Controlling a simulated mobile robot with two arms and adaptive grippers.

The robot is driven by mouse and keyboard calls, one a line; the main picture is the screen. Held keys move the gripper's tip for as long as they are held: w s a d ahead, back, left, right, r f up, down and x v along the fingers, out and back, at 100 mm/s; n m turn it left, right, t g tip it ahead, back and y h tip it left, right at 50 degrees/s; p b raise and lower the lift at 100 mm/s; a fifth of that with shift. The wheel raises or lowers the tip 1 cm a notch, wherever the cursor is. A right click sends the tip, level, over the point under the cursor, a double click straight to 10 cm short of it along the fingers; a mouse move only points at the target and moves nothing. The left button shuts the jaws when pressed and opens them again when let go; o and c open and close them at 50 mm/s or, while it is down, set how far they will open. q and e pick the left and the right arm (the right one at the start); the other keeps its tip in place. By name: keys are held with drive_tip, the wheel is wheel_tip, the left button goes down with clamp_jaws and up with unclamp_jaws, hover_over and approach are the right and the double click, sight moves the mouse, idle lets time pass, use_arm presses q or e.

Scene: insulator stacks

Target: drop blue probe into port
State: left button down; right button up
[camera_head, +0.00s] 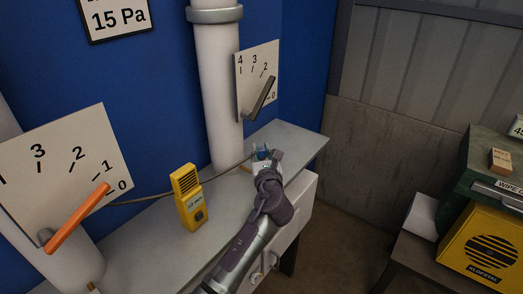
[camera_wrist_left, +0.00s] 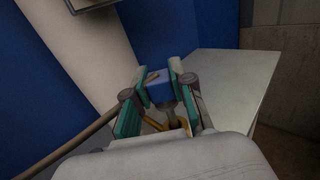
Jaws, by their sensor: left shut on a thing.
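My left gripper (camera_head: 262,152) is shut on the blue probe (camera_wrist_left: 158,88), above the grey bench top near the foot of the white pipe. In the left wrist view the probe's blue block sits between the green-padded fingers of the gripper (camera_wrist_left: 160,82). Brass-coloured parts show by the fingers. In the head view the probe is small and mostly covered by the gripper. A cable (camera_head: 147,200) runs from beside the yellow meter (camera_head: 188,197) to the gripper. I cannot make out the port in either view. My right gripper is not in view.
The grey bench (camera_head: 297,138) is clear at its right end. A white pipe (camera_head: 218,90) with a grey-handled dial (camera_head: 257,72) rises behind. A dial with an orange lever (camera_head: 78,218) stands left. A yellow box (camera_head: 485,250) is at right.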

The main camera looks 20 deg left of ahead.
use_arm(q)
drive_tip(key=shift+f+b, duration=1)
drive_tip(key=shift+f, duration=0.85)
drive_tip(key=c, duration=0.9)
unclamp_jaws()
drive_tip(key=v, duration=1.2)
drive_tip(key=shift+r, duration=0.1)
